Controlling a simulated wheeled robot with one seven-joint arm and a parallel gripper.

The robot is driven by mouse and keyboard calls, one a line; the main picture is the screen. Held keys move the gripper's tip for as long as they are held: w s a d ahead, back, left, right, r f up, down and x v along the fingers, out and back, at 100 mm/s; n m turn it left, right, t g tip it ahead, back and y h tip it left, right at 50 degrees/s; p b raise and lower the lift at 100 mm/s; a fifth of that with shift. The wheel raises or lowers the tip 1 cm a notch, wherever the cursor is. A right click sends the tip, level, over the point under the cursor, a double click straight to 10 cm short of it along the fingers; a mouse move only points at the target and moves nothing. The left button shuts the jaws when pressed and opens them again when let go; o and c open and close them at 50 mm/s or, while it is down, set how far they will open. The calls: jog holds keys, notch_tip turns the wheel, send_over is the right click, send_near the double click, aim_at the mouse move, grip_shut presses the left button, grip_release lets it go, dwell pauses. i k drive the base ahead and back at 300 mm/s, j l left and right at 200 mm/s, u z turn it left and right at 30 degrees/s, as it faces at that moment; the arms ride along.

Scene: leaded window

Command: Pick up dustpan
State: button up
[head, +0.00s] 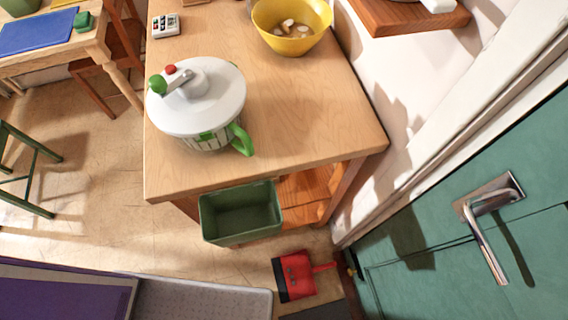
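A red dustpan (297,274) with a black front edge lies on the floor at the lower middle of the head view. Its short red handle (325,267) points right, toward the foot of the green door. It lies just in front of and right of a green bin. My gripper is not in view, so its state does not show.
The green bin (240,215) stands before a wooden table (300,110). A salad spinner (200,100) and yellow bowl (290,25) are on it. A green door (450,270) with a metal handle is right. A grey mat-like surface (200,300) lies lower left.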

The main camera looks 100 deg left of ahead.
aim_at(297, 261)
jog(key=k+l+u, duration=0.15)
jog(key=u, duration=0.25)
jog(key=k+l+u, duration=0.1)
jog(key=u, duration=0.25)
jog(key=k+u, duration=0.25)
jog(key=u, duration=0.15)
jog(key=k, duration=1.65)
jog(key=k+j, duration=0.1)
jog(key=j, duration=0.15)
jog(key=j+z, duration=0.2)
jog(key=z, duration=0.25)
jog(key=j+z, duration=0.2)
jog(key=z, duration=1.35)
jog(key=i+j+u, duration=0.1)
jog(key=u, duration=0.3)
jog(key=i+j+u, duration=0.15)
jog(key=u, duration=0.2)
jog(key=i+j+u, duration=0.1)
jog(key=u, duration=0.3)
jog(key=i+u, duration=0.15)
jog(key=u, duration=0.2)
jog(key=i+u, duration=0.2)
jog(key=i, duration=0.3)
jog(key=i+l+u, duration=0.2)
jog(key=i, duration=0.3)
jog(key=i+l+u, duration=0.2)
jog(key=i, duration=0.3)
